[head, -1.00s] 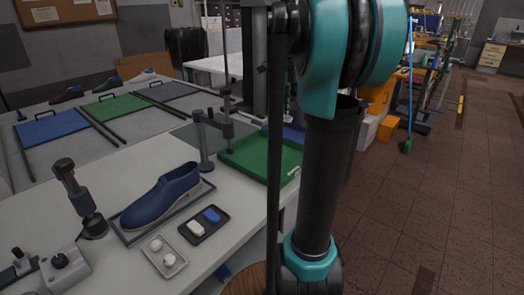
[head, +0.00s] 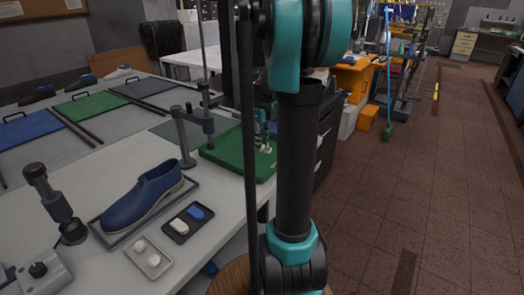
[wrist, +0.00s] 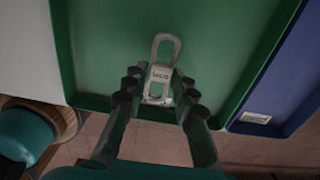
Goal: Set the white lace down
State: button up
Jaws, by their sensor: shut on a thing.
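The white lace (wrist: 161,74) is a pale loop with a printed tag across its middle. In the wrist view my gripper (wrist: 158,84) has its dark fingers closed on either side of the lace. The lace is over the green tray (wrist: 88,50), near its front rim. In the head view my gripper (head: 264,138) points down over the right part of the green tray (head: 225,158), with a small white bit of lace (head: 266,150) at its tips. I cannot tell whether the lace touches the tray floor.
A blue tray (wrist: 285,85) adjoins the green one on the right. On the bench are a blue shoe (head: 142,197), a black tray (head: 178,237) with white and blue pieces, and a grey dish (head: 150,272) with white knobs. A dark post (head: 183,135) stands left of the green tray.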

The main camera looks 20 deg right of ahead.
jog(key=shift+f, duration=1.75)
jog(key=shift+f, duration=0.1)
jog(key=o, duration=0.8)
notch_tip(320, 180, up, 12)
